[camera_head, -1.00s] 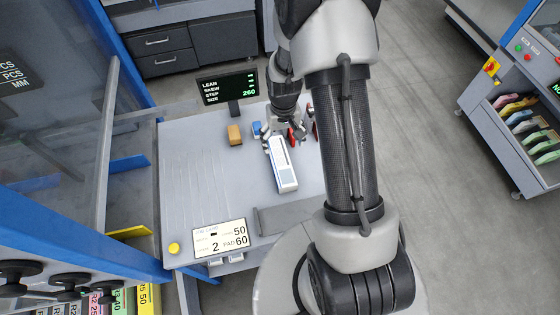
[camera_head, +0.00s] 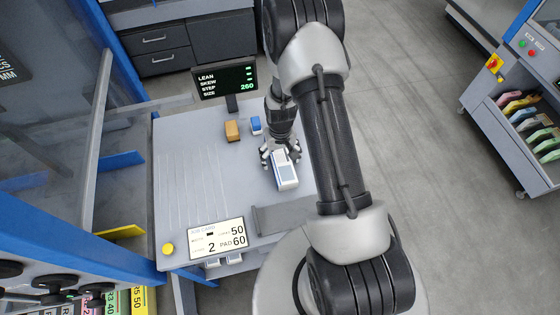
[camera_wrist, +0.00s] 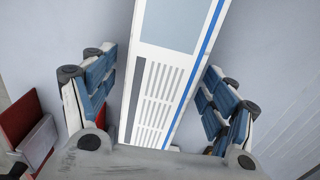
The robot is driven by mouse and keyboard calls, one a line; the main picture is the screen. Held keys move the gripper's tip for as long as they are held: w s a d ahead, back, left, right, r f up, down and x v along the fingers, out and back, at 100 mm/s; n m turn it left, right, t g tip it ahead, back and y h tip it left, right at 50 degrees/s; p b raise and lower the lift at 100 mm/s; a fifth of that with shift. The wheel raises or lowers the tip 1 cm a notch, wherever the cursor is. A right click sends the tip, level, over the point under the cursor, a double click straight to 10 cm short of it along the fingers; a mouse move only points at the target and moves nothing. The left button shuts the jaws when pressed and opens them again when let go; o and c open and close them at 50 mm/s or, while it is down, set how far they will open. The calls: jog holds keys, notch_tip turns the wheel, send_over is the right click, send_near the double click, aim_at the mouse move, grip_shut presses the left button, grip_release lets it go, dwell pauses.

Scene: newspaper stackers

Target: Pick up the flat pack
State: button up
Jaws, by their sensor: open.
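A long white pack with a blue stripe along one side (camera_head: 287,181) lies flat on the grey table; I take it as the flat pack. Its printed face with a grey-blue panel and rows of slots fills the middle of the wrist view (camera_wrist: 172,75). My gripper (camera_head: 279,157) is over its far end and hides that end in the head view. In the wrist view my gripper (camera_wrist: 160,105) is open, with blue-padded fingers on both sides of the pack and gaps between. How low the fingertips are is hard to tell.
A red object (camera_wrist: 28,125) lies left of the fingers in the wrist view. An orange block (camera_head: 232,130) and a small blue block (camera_head: 256,124) stand beyond the gripper, near a screen (camera_head: 226,82). A job card (camera_head: 217,239) is at the table's front; the table's left side is clear.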

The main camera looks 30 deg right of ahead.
jog(key=shift+f, duration=0.1)
jog(key=shift+c, duration=0.2)
jog(key=c, duration=1.4)
